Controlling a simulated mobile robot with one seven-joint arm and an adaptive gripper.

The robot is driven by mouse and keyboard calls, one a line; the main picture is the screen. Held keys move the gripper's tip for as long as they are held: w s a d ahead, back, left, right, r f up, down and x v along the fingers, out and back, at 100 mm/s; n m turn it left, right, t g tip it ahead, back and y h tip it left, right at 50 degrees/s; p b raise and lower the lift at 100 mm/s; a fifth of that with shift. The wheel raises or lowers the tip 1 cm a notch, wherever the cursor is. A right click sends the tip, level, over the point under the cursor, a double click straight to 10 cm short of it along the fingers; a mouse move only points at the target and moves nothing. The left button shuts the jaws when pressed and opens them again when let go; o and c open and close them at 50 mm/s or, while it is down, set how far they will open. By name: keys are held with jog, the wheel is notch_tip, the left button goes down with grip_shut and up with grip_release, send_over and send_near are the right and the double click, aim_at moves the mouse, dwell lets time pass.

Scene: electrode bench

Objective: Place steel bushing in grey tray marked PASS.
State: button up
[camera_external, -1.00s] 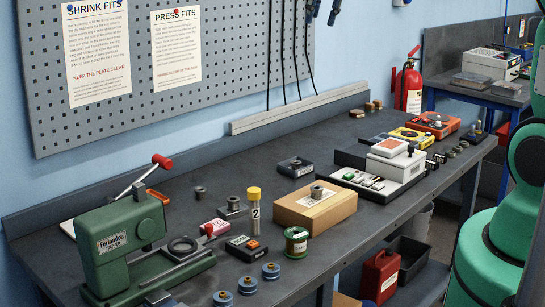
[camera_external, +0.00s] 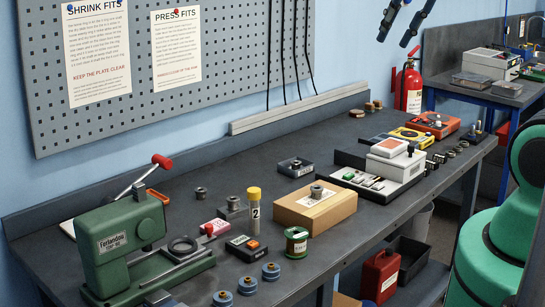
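My gripper (camera_external: 396,42) hangs at the top edge, high above the back of the bench, with its two dark fingers apart and nothing between them. A grey metal bushing (camera_external: 317,191) stands on a labelled cardboard-coloured box (camera_external: 330,208) mid-bench. A smaller grey bushing-like piece (camera_external: 200,193) stands on the bench to the left, and another grey piece (camera_external: 233,202) sits on a block. I cannot tell which is the steel bushing. A small dark grey tray (camera_external: 283,172) with a white label lies behind the box. Its lettering is too small to read, and something sits in it.
A green press (camera_external: 120,240) with a red-knobbed lever stands front left. A white-topped instrument (camera_external: 390,165) stands right. Bare bench lies behind the tray.

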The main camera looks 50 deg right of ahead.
jog(key=s, duration=0.1)
jog(key=s+f, duration=0.1)
jog(key=s, duration=0.1)
jog(key=s+a+f, duration=0.1)
jog(key=shift+s, duration=0.15)
notch_tip(320, 180, down, 12)
jog(key=b, duration=1.2)
